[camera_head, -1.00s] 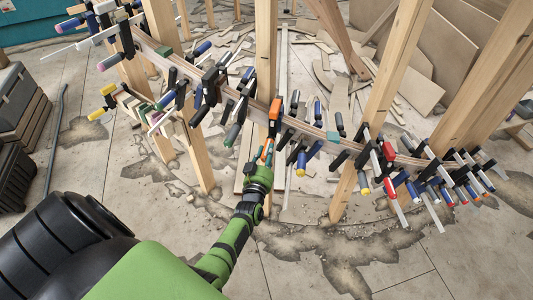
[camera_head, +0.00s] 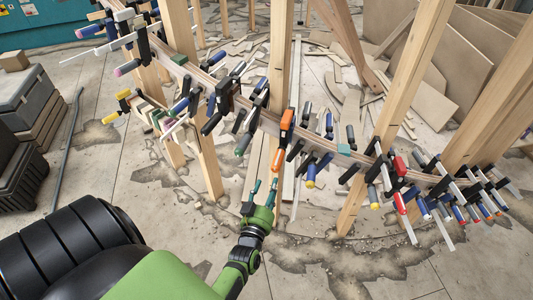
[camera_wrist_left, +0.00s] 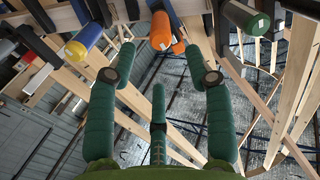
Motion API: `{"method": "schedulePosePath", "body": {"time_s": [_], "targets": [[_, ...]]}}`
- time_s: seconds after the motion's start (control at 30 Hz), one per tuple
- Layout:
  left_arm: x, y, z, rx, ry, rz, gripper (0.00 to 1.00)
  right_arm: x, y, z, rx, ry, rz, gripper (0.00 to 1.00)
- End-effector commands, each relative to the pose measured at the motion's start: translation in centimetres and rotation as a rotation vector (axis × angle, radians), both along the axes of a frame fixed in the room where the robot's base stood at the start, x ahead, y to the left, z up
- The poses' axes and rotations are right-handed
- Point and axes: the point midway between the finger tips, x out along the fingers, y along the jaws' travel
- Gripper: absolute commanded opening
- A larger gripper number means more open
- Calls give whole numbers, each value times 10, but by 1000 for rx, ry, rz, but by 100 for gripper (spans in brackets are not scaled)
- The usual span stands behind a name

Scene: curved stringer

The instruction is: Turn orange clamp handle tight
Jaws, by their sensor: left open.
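The orange clamp (camera_head: 287,122) sits on the curved wooden stringer (camera_head: 325,147), among several other clamps. Its orange handle (camera_head: 278,158) hangs below the stringer, towards me. My left gripper (camera_head: 266,187) is open and empty, below the handle and apart from it, its teal fingers pointing up towards it. In the left wrist view the orange handle (camera_wrist_left: 162,30) shows end-on at the top, beyond the spread fingertips of the left gripper (camera_wrist_left: 160,70). My right gripper is in neither view.
A blue-handled clamp (camera_head: 311,172) hangs close on the right, and dark and green handles on the left. Wooden posts (camera_head: 281,60) stand around the stringer. Dark crates (camera_head: 40,110) stand at the far left. Wood scraps litter the floor behind.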

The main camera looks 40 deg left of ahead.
Motion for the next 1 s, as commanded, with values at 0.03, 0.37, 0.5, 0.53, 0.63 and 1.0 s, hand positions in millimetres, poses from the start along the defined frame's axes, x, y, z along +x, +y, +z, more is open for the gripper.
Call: {"method": "schedulePosePath", "body": {"time_s": [0.03, 0.37, 0.5, 0.53, 0.63, 1.0], "targets": [[-6, -3, -1, -1, 1, 0, 52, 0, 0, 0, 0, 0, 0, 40], [-18, -7, 0, -1, -1, 0, 52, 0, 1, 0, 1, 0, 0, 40], [-18, -7, 0, -1, -1, 0, 52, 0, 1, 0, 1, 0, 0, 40], [-18, -7, 0, -1, 0, 0, 52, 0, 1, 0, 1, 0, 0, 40], [-21, -9, 0, 0, 1, 0, 52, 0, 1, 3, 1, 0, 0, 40], [-32, -13, 0, 0, 0, 0, 52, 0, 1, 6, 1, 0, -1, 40]]}}
